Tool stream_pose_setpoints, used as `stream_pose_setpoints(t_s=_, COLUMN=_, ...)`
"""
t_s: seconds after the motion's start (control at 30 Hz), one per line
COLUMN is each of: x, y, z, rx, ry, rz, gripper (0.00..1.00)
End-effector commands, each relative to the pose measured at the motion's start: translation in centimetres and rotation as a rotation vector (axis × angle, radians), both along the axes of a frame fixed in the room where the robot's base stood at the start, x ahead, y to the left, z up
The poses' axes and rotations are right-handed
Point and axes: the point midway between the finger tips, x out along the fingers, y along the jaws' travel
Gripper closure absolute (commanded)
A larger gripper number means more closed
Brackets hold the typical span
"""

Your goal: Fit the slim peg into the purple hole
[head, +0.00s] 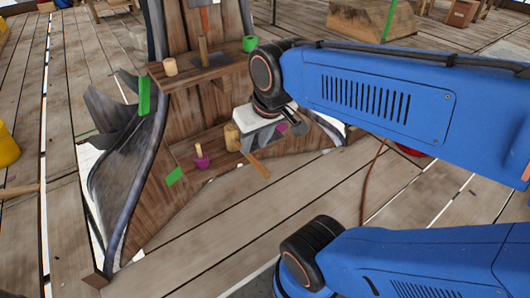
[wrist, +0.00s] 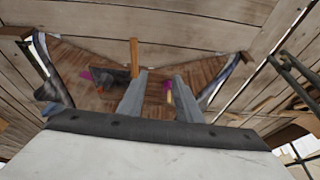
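A purple ring-like piece (head: 202,162) sits on the lower wooden ledge in the head view. A slim pale peg (head: 198,150) stands upright at its top; I cannot tell how deep it sits. In the wrist view the purple piece (wrist: 167,84) and a pale peg (wrist: 170,97) show beyond the gap between my fingers. My gripper (head: 250,143) is right of them in the head view, above the ledge. In the wrist view my gripper (wrist: 160,85) has its fingers apart with nothing held between them. Another purple patch (head: 281,128) is partly hidden behind my gripper.
A thick pale cylinder (head: 232,137) stands close left of my gripper. A brown stick (head: 257,165) lies below it. The upper shelf (head: 205,72) holds a pale cylinder (head: 169,67) and a green one (head: 249,43). Curved grey side pieces (head: 130,165) flank the ledge. Front floor planks are clear.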

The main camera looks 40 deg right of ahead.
Motion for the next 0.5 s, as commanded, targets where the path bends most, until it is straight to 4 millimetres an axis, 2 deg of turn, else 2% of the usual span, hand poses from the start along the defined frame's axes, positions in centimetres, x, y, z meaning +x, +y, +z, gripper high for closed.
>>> stream_pose_setpoints(t_s=0.1, x=-2.2, y=-0.2, z=-0.5, rx=-0.009, ry=-0.030, rz=0.015, gripper=0.68)
stream_pose_setpoints(t_s=0.2, x=-3.2, y=-0.4, z=-0.9, rx=-0.014, ry=-0.044, rz=0.023, gripper=0.68)
stream_pose_setpoints(t_s=0.5, x=-3.8, y=-0.4, z=-1.1, rx=-0.018, ry=-0.051, rz=0.029, gripper=0.68)
